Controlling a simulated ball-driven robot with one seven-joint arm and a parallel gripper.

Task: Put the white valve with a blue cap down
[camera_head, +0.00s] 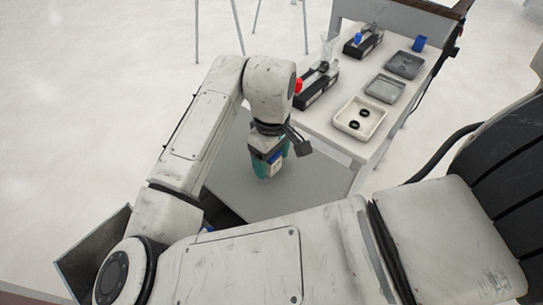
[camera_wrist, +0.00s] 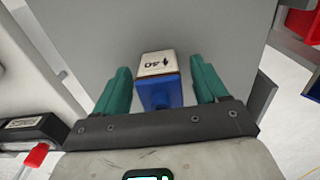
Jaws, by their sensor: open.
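The white valve with a blue cap (camera_wrist: 157,66) stands between the green fingers of my gripper (camera_wrist: 159,88) in the wrist view. Its white top bears dark markings and its blue part faces the palm. Gaps show between it and both fingers, so the gripper is open around it. In the head view the gripper (camera_head: 268,163) is over the grey surface (camera_head: 235,190), with a small part of the valve (camera_head: 274,158) showing beside the fingers. Whether the valve's underside touches the surface is hidden.
A white table (camera_head: 345,142) stands right of the grey surface. It holds a white tray (camera_head: 377,109) with two black rings, grey trays (camera_head: 385,88), a blue item (camera_head: 419,43) and dark holders (camera_head: 316,90). A red bin (camera_wrist: 300,22) shows at the wrist view's upper right.

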